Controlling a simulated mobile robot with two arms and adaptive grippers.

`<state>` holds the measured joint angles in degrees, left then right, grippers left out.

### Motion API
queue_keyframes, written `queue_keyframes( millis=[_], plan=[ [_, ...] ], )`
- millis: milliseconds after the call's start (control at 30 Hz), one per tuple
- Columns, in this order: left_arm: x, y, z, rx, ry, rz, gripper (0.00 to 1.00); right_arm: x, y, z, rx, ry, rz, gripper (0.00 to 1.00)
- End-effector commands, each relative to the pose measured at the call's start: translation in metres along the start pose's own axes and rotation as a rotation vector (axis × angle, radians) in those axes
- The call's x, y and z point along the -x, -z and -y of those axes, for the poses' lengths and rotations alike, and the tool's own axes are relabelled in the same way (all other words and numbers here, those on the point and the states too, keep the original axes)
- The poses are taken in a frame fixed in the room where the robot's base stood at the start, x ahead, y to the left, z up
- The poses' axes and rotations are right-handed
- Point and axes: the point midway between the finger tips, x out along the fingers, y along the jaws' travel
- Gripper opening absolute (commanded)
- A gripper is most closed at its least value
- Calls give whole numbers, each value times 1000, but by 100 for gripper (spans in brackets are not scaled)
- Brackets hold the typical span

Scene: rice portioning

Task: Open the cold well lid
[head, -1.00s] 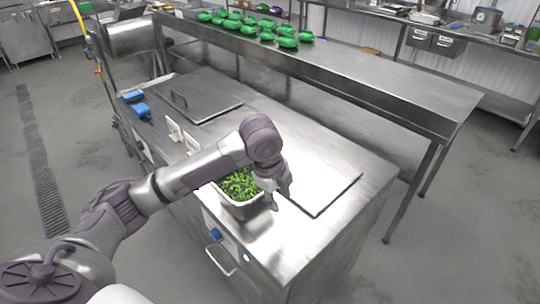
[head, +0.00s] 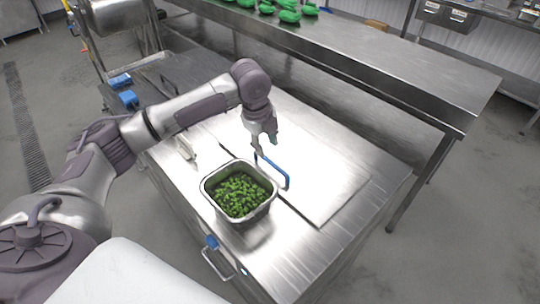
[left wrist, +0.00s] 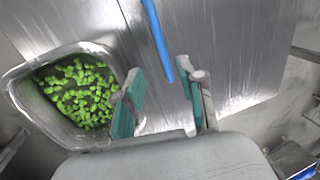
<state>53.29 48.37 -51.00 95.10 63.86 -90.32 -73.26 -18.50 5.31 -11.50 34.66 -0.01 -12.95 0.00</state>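The lid (head: 325,195) is a flat steel panel lying closed on the counter, with a blue bar handle (head: 273,172) on its near left side. My left gripper (head: 264,146) is just above and behind the handle in the head view, apart from it as far as I can see. In the left wrist view my left gripper (left wrist: 165,108) has its two teal-padded fingers spread. There the blue handle (left wrist: 157,40) runs down toward the gap between them, and nothing is held. My right gripper is not in view.
A steel pan (head: 268,205) of green vegetables stands beside the handle, close to the left finger in the wrist view. A second panel with a dark handle lies at the back left, partly behind my arm. A raised steel shelf (head: 400,85) runs along the back.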

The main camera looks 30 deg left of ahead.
Motion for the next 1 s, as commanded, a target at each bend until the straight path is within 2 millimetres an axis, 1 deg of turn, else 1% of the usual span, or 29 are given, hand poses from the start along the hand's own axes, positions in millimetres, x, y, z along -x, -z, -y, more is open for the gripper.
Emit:
queue_keyframes(
  millis=[33,67,133,167,300,400,467,567,800,967,1000],
  plan=[
    [-11,1,0,1,-5,-1,39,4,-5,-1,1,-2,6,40],
    [-17,1,0,0,-5,-1,39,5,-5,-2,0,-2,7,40],
    [-31,0,0,1,-4,-1,39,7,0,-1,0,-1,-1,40],
    [-37,1,0,0,-3,-1,39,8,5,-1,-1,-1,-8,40],
    [-59,0,0,1,-2,0,39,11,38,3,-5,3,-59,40],
    [-69,0,0,-1,-1,0,39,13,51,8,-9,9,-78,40],
    [-73,1,0,-1,0,0,39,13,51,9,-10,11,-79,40],
    [-76,1,0,-1,0,0,39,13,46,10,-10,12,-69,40],
    [-77,0,0,-1,0,1,39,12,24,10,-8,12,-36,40],
    [-76,0,0,-1,1,1,13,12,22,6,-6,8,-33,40],
    [-76,0,0,-1,1,1,6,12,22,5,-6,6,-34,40]
  ],
)
